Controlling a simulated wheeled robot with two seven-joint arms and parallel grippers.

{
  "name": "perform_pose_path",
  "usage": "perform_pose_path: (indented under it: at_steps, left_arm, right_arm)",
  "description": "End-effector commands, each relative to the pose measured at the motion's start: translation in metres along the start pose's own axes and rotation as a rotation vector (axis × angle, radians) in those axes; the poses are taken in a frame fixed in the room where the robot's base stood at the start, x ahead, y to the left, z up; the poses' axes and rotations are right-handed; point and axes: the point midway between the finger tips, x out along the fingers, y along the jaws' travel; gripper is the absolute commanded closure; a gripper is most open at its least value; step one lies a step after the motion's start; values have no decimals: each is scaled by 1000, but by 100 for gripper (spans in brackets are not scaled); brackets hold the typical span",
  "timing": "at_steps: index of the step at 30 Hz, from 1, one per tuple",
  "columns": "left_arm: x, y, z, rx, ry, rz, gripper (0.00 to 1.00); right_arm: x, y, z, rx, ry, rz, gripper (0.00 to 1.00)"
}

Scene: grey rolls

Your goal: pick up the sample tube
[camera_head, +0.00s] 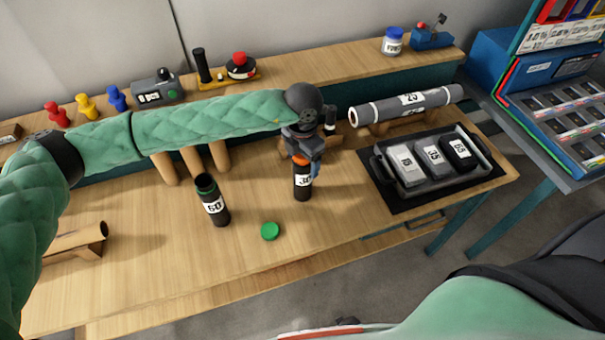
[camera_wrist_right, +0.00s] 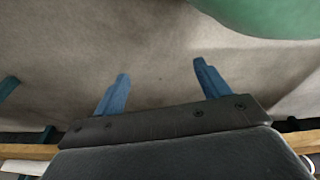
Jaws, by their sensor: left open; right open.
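A black tube (camera_head: 303,184) with a white label and an orange top stands upright near the middle of the wooden bench. My left gripper (camera_head: 306,160) is open at its top, with a blue finger showing beside it; contact cannot be told. A second black tube (camera_head: 212,201) with a green rim and a label reading 60 stands to the left, its top open. A green cap (camera_head: 270,231) lies flat between the two, nearer the front edge. In the right wrist view my right gripper (camera_wrist_right: 160,78) is open and empty over the grey floor.
A grey labelled roll (camera_head: 406,103) lies on wooden supports behind. A dark tray (camera_head: 378,178) with several labelled blocks sits to the right. My left arm covers much of the bench's back. The bench front (camera_head: 330,235) is clear.

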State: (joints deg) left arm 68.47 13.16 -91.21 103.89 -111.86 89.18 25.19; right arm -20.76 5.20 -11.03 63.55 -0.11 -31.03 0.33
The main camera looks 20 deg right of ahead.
Motion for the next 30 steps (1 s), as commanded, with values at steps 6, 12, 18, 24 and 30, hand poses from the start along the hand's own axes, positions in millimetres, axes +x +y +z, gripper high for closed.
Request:
perform_pose_path:
  at_steps: [6, 12, 18, 24, 30]
  left_arm:
    - [14, 0, 0, -1, 0, -1, 24]
    - [18, 0, 0, 0, 0, 0, 24]
    - [18, 0, 0, 0, 0, -1, 42]
    - [17, 0, 0, 0, 0, -1, 81]
    - [17, 0, 0, 0, 0, -1, 87]
  right_arm:
    - [7, 4, 16, -5, 2, 4, 25]
    - [9, 5, 18, -5, 5, 5, 25]
    - [9, 5, 17, -5, 5, 5, 25]
    - [9, 6, 17, -5, 5, 6, 25]
    - [9, 8, 16, -5, 6, 8, 25]
